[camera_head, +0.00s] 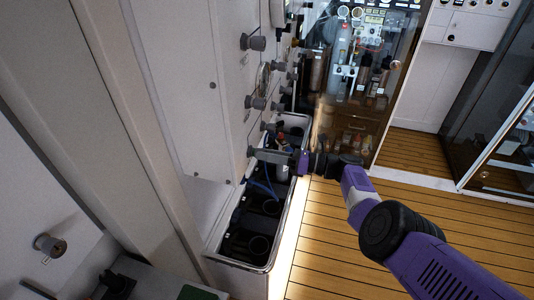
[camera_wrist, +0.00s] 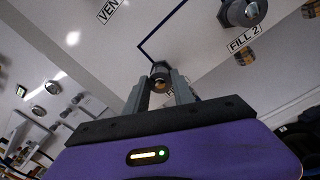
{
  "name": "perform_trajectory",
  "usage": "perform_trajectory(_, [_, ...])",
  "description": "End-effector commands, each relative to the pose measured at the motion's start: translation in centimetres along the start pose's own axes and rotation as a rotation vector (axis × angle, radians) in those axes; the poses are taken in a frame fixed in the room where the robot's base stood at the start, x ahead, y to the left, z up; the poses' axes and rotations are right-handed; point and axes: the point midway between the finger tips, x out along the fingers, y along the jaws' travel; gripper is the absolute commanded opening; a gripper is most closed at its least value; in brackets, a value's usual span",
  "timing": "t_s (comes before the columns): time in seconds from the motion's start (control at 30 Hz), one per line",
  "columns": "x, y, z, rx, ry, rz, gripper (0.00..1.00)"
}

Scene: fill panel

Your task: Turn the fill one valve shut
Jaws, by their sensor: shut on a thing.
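The fill one valve knob (camera_wrist: 160,70) is a dark round knob on the white panel, straight ahead in the wrist view. Its label beside it is mostly hidden by a finger, with only "FI" readable. My gripper (camera_wrist: 160,86) has one finger on each side of this knob and is shut on it. In the head view my gripper (camera_head: 262,154) reaches left from the purple arm to a low knob on the panel. The fingers cover most of that knob there, and its turn angle cannot be told.
The FILL 2 knob (camera_wrist: 243,12) is close by at the upper right in the wrist view. Several grey knobs (camera_head: 254,42) and a gauge line the panel above. An open-topped case (camera_head: 272,262) with dark cylinders stands below my gripper. Wooden floor (camera_head: 330,235) is clear at right.

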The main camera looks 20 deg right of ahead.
Motion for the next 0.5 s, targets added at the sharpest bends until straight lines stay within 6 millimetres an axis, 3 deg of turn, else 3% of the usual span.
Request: perform_trajectory(0.5, [-0.15,-0.12,-0.25,0.27,-0.012,-0.003,0.0])
